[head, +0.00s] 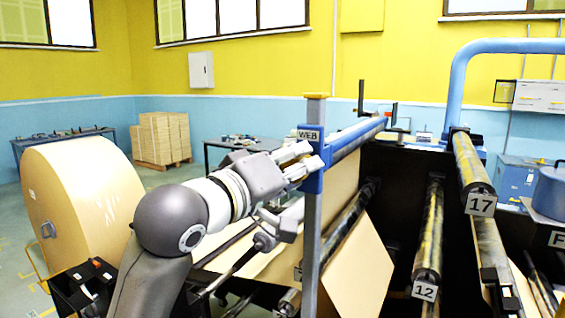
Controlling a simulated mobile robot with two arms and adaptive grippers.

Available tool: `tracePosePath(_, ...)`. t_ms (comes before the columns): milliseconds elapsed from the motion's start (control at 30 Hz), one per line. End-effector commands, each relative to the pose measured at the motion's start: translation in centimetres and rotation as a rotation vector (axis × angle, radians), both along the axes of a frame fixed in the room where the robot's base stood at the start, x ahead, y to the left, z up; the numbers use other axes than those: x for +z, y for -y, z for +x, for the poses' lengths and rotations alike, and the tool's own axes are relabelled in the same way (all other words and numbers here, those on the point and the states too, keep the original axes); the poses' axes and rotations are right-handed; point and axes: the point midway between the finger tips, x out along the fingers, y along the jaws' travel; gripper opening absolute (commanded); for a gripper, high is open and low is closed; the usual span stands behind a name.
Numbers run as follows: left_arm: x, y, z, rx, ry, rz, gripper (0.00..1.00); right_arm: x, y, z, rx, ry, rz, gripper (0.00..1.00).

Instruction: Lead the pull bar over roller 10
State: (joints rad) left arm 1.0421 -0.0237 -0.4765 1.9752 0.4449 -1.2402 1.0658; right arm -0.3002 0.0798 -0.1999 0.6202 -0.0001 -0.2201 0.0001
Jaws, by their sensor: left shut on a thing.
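The pull bar (356,137) is blue and grey and runs away from me, with a blue end block near me. Brown kraft paper (362,274) hangs below it. My left gripper (312,166) is shut on the near end of the pull bar, at the blue block. I cannot read a plate for roller 10. My right gripper cannot be made out.
A large kraft roll (82,190) stands at the left. The dark machine frame (397,185) and a blue curved pipe (459,72) lie to the right of the bar. Stacked boxes (160,138) stand behind. The air above the bar looks clear.

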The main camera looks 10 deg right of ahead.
Motion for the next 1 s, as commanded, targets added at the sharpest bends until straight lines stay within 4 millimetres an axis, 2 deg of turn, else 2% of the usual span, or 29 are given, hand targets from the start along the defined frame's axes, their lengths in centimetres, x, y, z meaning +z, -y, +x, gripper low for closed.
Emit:
tracePosePath(167,-0.8,0.8,-0.6,-0.004,-0.003,0.003,0.01,-0.4,0.0,0.0,0.000,0.000,0.000,0.40)
tracePosePath(667,-0.9,0.8,-0.6,-0.002,-0.005,0.004,0.01,-0.4,0.0,0.0,0.000,0.000,0.000,0.40)
tracePosePath(1000,-5.4,2.7,-2.0,-0.004,-0.005,0.004,0.01,-3.5,0.0,0.0,0.000,0.000,0.000,0.40)
